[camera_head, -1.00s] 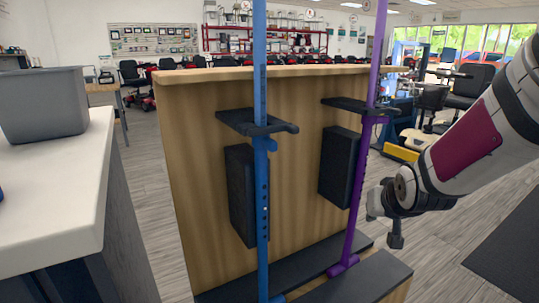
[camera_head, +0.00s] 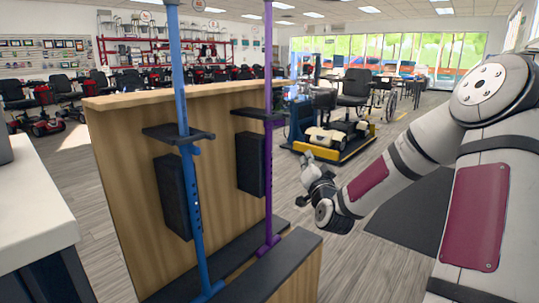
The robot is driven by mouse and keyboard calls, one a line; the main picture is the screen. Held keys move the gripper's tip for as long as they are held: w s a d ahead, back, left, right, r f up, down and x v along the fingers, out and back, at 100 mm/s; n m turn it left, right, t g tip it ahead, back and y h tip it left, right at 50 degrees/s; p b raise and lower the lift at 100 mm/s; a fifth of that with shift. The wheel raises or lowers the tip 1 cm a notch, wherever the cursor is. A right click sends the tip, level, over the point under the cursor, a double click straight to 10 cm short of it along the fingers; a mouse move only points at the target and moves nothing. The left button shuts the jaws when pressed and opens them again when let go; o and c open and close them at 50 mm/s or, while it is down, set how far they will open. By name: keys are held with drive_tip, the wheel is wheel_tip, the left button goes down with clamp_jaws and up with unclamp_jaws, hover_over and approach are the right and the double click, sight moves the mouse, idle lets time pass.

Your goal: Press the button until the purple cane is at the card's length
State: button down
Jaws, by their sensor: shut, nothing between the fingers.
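The purple cane (camera_head: 268,183) stands upright at the right of a wooden display stand, its foot on a dark ledge and its shaft in a dark bracket (camera_head: 256,112). Its top runs out of the picture. A row of adjustment holes is not clear on it at this size. A blue cane (camera_head: 192,195) stands to its left in a second bracket (camera_head: 179,134). My gripper (camera_head: 308,158) is shut and empty, to the right of the purple cane and apart from it. No card with a length shows, and I cannot make out the button.
The wooden stand (camera_head: 122,190) carries two black blocks, one behind each cane (camera_head: 251,165). A pale counter (camera_head: 35,200) is at the left. A scooter on a yellow-edged platform (camera_head: 335,145) stands behind my gripper.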

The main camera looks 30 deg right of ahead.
sight(272, 152)
idle(0.3)
drive_tip(key=w+a+b, duration=0.1)
drive_tip(key=w+a, duration=0.2)
drive_tip(key=w, duration=0.5)
drive_tip(key=shift+w, duration=0.15)
drive_tip(key=shift+a, duration=0.15)
idle(1.4)
drive_tip(key=shift+w+a, duration=0.1)
drive_tip(key=shift+w, duration=0.25)
drive_tip(key=shift+w+a+r+b, duration=0.1)
drive_tip(key=shift+w+a+b, duration=0.3)
drive_tip(key=shift+w, duration=0.3)
idle(1.3)
drive_tip(key=shift+s+d, duration=0.3)
drive_tip(key=shift+s, duration=0.3)
drive_tip(key=shift+s+d, duration=0.15)
drive_tip(key=shift+s, duration=0.3)
